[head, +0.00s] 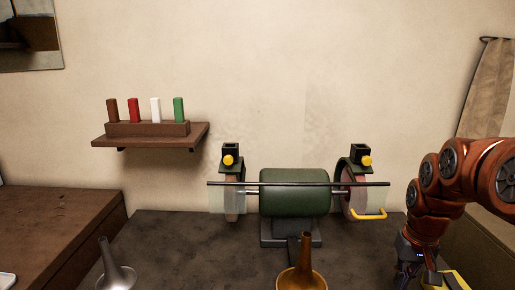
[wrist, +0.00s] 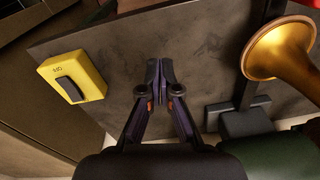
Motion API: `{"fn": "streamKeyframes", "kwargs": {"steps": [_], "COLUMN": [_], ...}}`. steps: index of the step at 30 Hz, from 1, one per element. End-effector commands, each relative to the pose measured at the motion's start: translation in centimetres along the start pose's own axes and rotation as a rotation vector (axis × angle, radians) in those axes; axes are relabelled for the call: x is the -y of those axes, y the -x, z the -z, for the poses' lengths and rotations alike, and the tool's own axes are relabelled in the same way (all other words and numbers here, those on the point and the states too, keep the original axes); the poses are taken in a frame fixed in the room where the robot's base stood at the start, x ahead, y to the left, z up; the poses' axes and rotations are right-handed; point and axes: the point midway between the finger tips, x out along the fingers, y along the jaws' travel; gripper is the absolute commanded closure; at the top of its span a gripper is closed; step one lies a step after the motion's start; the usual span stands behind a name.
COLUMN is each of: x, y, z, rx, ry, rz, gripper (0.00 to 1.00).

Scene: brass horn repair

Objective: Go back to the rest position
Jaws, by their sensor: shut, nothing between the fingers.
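My gripper (wrist: 160,72) shows in the wrist view with its fingertips together and nothing between them, above the dark worktop (wrist: 196,52). In the head view my gripper (head: 424,278) hangs at the lower right, its tips partly cut off by the frame's bottom edge. A yellow switch box (wrist: 72,82) with a dark rocker lies to the left of my gripper in the wrist view. It also shows in part at the bottom right of the head view (head: 452,281). No rest position is marked in either view.
A green bench grinder (head: 294,192) with two wheels and a long bar stands on the worktop, left of my arm. A brass horn (head: 302,272) and a silver horn (head: 115,270) stand in front. A wall shelf (head: 150,141) holds several coloured bars. A brown bench (head: 60,225) is at left.

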Motion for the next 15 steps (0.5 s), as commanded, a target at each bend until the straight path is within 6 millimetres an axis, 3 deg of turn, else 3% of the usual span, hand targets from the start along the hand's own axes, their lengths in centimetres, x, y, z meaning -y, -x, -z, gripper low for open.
{"fn": "streamKeyframes", "kwargs": {"steps": [6,15], "x": [5.0,8.2], "y": [0.1,-1.3], "z": [-7.0,-17.2], "rx": [0.051,0.132], "ry": [0.093,0.173], "rz": [-0.006,-0.028], "gripper": [1.0,1.0]}}
